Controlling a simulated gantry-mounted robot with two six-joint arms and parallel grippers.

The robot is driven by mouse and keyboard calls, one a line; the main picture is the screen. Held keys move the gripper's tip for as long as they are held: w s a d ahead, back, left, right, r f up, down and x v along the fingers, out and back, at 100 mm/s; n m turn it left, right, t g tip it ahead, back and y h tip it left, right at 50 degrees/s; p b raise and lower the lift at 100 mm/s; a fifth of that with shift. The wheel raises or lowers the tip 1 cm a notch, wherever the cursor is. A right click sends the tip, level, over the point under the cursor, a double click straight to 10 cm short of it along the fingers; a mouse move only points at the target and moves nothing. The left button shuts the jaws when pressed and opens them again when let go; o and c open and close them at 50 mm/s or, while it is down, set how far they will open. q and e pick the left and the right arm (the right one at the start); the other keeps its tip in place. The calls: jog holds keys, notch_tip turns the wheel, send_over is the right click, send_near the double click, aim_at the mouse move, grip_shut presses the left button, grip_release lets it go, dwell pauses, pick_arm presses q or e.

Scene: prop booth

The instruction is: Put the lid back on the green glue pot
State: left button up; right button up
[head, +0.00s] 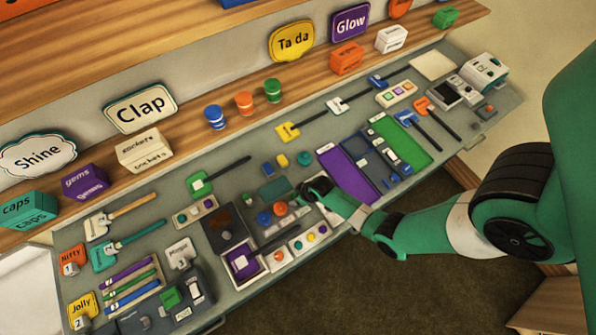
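A green pot (272,91) stands on the shelf ledge beside an orange pot (244,103) and a blue pot (214,117). I cannot tell from here whether it is the glue pot or whether it has a lid. On the worktop, a small round green piece (304,158) lies just behind my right gripper; it may be a lid or a pot, too small to tell. My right gripper (308,188) reaches in from the right, low over the middle of the worktop. Its dark fingers are small, and their opening and anything between them cannot be made out. My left gripper is not in view.
Round blue (264,217) and orange (280,208) pieces lie left of the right gripper. A purple mat (346,177) and a green mat (405,143) lie to its right. Brushes, trays and small boxes crowd the worktop. Word signs and boxes line the ledge.

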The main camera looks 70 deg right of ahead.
dwell(0.8)
jog(key=o, duration=1.4)
jog(key=shift+f, duration=0.1)
jog(key=shift+c, duration=0.2)
notch_tip(320, 180, up, 7)
jog(key=p, duration=0.7)
grip_shut()
dwell(0.5)
